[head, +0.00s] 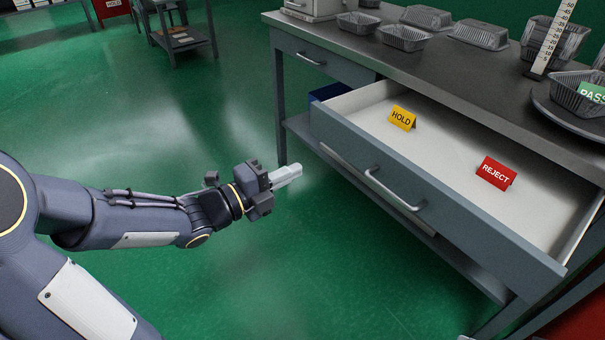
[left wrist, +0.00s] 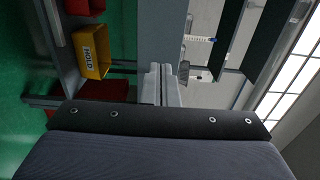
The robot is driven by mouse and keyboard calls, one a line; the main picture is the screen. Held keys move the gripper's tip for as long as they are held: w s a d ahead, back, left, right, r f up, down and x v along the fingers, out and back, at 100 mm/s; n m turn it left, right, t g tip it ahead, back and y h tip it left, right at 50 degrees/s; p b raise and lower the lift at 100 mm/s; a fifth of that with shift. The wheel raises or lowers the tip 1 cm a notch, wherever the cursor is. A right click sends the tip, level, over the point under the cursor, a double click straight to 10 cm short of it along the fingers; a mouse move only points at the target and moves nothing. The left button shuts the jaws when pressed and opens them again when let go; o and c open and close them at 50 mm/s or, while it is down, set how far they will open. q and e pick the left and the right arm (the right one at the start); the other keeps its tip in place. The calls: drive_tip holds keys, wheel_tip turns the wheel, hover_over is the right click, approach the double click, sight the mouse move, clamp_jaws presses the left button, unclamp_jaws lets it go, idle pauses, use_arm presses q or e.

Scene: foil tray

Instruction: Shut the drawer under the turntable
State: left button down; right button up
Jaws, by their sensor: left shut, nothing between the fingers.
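The drawer (head: 440,193) under the worktop stands pulled out, its pale interior showing. Its grey front has a silver bar handle (head: 392,190). A yellow HOLD sign (head: 402,118) and a red REJECT sign (head: 496,173) stand inside. The turntable (head: 562,116) sits on the worktop at the right edge of the head view, with a foil tray (head: 583,98) and a green PASS card on it. My left gripper (head: 290,174) is shut and empty, left of the drawer front and apart from it. Its fingers also show in the left wrist view (left wrist: 161,84). My right gripper is out of view.
Several foil trays (head: 404,38) and an upright scale (head: 553,40) stand on the worktop (head: 470,65). A second, closed drawer (head: 312,58) is at the left. A lower shelf (head: 300,127) holds a blue bin. Green floor (head: 240,110) is clear around my left arm.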

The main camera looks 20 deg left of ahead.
sight(348, 145)
use_arm(q)
drive_tip(key=b+x, duration=0.2)
drive_tip(key=x, duration=1)
drive_tip(key=shift+w+d, duration=0.15)
drive_tip(key=shift+w, duration=0.05)
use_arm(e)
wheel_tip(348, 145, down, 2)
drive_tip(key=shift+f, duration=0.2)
